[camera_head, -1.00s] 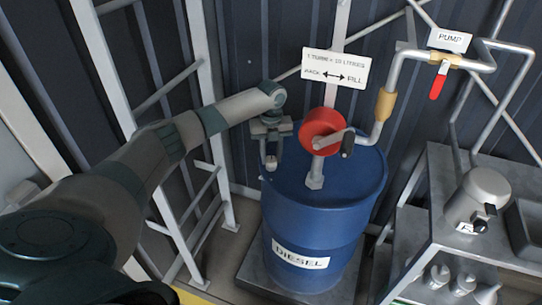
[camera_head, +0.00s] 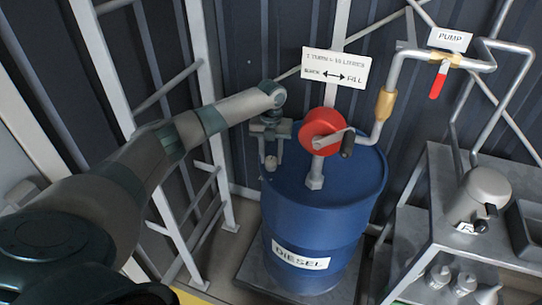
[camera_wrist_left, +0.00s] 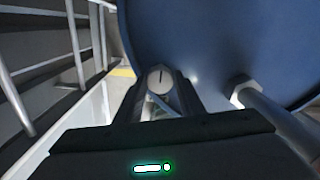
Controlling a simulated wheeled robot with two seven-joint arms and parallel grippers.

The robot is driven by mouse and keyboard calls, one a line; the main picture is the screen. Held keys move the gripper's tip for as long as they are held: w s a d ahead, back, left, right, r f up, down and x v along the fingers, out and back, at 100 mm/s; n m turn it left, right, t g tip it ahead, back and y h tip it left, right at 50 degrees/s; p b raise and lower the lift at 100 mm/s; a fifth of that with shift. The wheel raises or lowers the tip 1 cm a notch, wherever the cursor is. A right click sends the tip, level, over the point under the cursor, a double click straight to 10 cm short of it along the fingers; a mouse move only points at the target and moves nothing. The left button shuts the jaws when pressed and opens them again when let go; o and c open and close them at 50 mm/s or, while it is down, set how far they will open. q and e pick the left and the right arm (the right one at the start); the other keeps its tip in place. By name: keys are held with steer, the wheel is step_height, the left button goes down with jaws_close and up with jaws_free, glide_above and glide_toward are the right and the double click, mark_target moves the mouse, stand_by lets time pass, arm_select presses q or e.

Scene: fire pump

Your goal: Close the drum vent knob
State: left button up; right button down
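The blue drum (camera_head: 322,215) labelled DIESEL stands upright, with a red hand pump (camera_head: 321,131) on its top. The vent knob (camera_head: 271,163) is a small pale knob at the left edge of the drum top. In the left wrist view the knob (camera_wrist_left: 160,79) is round and grey-white with a dark line across its face. My left gripper (camera_head: 271,156) points down over the knob. In the wrist view its fingertips (camera_wrist_left: 161,86) stand on either side of the knob and look open; contact is not clear. My right gripper is not in view.
The pump's crank handle (camera_head: 347,146) and post (camera_wrist_left: 262,108) stand close to the right of my left gripper. A grey ladder frame (camera_head: 203,100) rises to the left. A metal shelf (camera_head: 440,215) with containers stands on the right.

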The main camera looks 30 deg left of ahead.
mark_target(271, 159)
arm_select(q)
steer(key=shift+o, duration=1.2)
steer(key=shift+r+b, duration=0.35)
steer(key=shift+r, duration=0.55)
step_height(271, 159, up, 16)
steer(key=b, duration=0.3)
steer(key=shift+f+b, duration=0.15)
steer(key=shift+b, duration=0.2)
steer(key=shift+s+f, duration=0.1)
